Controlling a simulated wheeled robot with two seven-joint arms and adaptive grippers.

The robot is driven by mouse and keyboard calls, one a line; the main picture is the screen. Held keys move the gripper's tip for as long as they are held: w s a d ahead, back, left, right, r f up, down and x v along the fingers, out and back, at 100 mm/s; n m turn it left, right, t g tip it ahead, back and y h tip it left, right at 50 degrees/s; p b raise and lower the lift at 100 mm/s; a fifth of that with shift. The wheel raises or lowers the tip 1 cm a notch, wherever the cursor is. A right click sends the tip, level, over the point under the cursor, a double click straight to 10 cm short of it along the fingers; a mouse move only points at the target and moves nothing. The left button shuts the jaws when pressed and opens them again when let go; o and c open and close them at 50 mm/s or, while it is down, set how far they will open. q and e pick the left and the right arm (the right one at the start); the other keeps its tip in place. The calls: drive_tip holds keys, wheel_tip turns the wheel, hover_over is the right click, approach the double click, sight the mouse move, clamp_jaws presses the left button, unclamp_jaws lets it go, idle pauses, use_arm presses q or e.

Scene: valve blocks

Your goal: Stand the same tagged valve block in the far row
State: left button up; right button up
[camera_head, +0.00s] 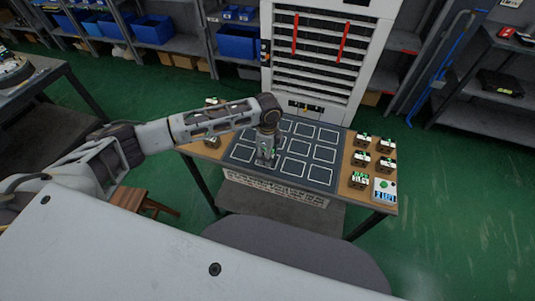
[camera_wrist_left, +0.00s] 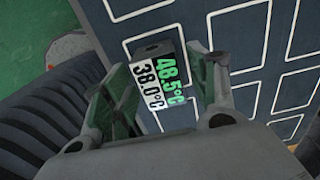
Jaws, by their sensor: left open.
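A valve block (camera_wrist_left: 153,50) with a dark body shows in the left wrist view. Its tag has a green strip reading 48.5°C and a white strip reading 38.0°C. My left gripper (camera_wrist_left: 162,100) is open, with one green-padded finger on each side of the block; I cannot tell whether they touch it. In the head view the left gripper (camera_head: 266,158) points down over the near part of the dark mat (camera_head: 273,172) with white cell outlines, and largely hides the block there. The far-row cells (camera_head: 304,131) that show look empty. My right gripper is not in view.
Several other tagged blocks (camera_head: 361,158) stand on the table's right side, with a white card bearing a green mark (camera_head: 385,186) near them. A dark block (camera_head: 212,142) stands at the left edge. A white cabinet (camera_head: 325,50) stands behind the table.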

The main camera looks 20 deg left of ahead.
use_arm(q)
wheel_tip(320, 180, up, 11)
drive_tip(key=shift+r, duration=0.2)
idle(0.4)
idle(0.3)
drive_tip(key=shift+a, duration=0.1)
